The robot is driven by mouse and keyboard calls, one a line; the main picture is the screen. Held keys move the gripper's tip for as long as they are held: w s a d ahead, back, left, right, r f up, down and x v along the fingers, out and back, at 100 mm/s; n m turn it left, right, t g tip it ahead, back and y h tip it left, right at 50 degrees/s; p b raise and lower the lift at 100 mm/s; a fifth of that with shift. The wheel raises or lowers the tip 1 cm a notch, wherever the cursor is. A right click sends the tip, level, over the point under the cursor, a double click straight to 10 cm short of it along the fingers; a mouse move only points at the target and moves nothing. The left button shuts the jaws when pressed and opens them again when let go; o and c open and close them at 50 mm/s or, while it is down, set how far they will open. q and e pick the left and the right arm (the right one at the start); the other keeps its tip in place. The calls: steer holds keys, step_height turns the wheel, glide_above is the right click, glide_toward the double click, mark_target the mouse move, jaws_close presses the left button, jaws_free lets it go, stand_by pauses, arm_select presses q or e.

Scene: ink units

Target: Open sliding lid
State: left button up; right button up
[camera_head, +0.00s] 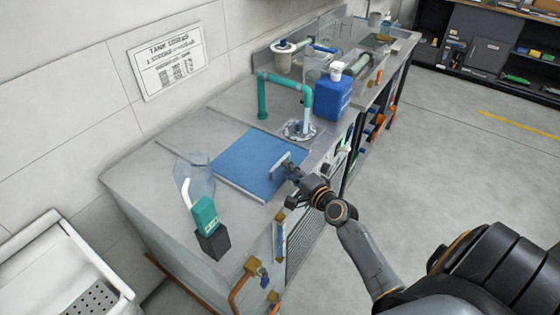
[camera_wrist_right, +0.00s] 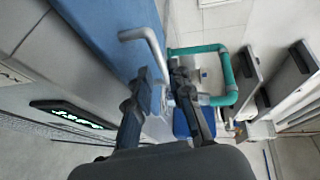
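The sliding lid (camera_head: 250,160) is a flat blue panel lying on the grey counter and covering whatever is under it. Its grey bar handle (camera_head: 277,165) stands up near its right edge. My right gripper (camera_head: 291,172) is at the handle, coming from the lower right. In the right wrist view the two dark fingers (camera_wrist_right: 160,73) are apart, with the bent handle (camera_wrist_right: 148,42) reaching between their tips. I cannot tell whether either finger touches it. The blue lid (camera_wrist_right: 100,25) fills the upper left there. My left gripper is not in view.
A green pipe (camera_head: 285,80) rises behind the lid, with a blue jug (camera_head: 333,97) to its right. Valves and an orange pipe (camera_head: 240,288) stick out of the counter front. The floor at right is clear.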

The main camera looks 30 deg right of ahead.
mark_target(280, 161)
steer(key=shift+w+f, duration=0.15)
steer(key=shift+w, duration=0.75)
steer(key=shift+w+f, duration=0.2)
steer(key=shift+w, duration=0.7)
steer(key=shift+w+f, duration=0.15)
steer(key=shift+w, duration=0.75)
jaws_close()
